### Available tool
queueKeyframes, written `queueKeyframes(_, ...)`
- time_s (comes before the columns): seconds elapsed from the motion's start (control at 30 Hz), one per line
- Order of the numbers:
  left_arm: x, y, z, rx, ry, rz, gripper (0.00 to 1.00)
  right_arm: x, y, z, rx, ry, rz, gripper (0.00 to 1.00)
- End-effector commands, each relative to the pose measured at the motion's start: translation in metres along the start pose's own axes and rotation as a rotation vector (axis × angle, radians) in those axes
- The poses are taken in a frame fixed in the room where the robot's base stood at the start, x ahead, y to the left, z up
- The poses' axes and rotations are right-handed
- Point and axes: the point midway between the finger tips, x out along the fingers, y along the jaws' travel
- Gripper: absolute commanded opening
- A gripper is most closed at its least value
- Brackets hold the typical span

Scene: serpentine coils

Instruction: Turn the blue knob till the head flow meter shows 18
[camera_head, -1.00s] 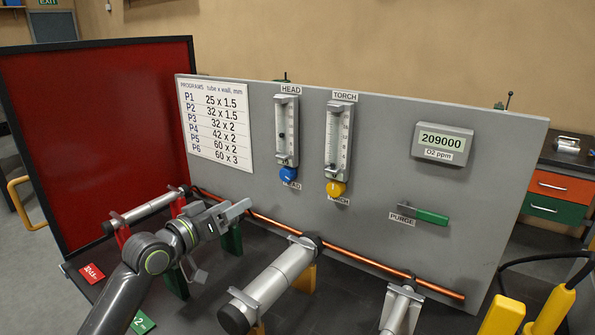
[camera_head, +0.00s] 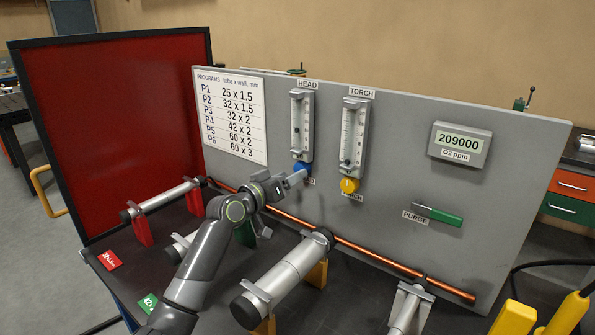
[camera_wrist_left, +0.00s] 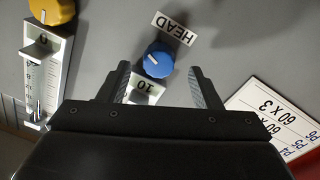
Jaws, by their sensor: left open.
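The blue knob (camera_head: 302,168) sits below the HEAD flow meter (camera_head: 302,125) on the grey panel. My left gripper (camera_head: 300,177) is at the knob in the head view and partly covers the HEAD label under it. In the left wrist view the blue knob (camera_wrist_left: 158,60) shows ahead of the open fingers (camera_wrist_left: 160,78), roughly midway between them, with nothing gripped. The meter's float looks low in its tube, but the reading is too small to tell. My right gripper is not in view.
The yellow knob (camera_head: 349,185) of the TORCH meter (camera_head: 353,135) is close to the right of the blue knob. A copper pipe (camera_head: 385,261) runs along the panel's foot. A green PURGE lever (camera_head: 440,215) is further right.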

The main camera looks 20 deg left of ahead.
Motion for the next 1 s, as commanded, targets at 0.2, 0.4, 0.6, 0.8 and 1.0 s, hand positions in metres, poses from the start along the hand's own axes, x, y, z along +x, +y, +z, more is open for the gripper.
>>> queueKeyframes(0.2,0.026,0.001,0.0,-0.002,0.0,0.001,0.58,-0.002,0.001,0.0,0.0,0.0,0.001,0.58)
queueKeyframes(0.4,0.037,0.001,0.0,-0.001,0.0,0.0,0.58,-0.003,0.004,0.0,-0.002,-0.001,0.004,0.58)
queueKeyframes(0.6,0.039,0.001,0.0,0.0,0.0,0.001,0.58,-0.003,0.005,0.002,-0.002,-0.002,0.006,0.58)
queueKeyframes(0.8,0.039,0.001,0.0,0.0,0.0,0.0,0.5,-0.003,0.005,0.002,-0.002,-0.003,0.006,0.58)
queueKeyframes(1.0,0.039,0.0,0.0,0.0,0.0,0.0,0.24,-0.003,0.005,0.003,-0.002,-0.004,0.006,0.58)
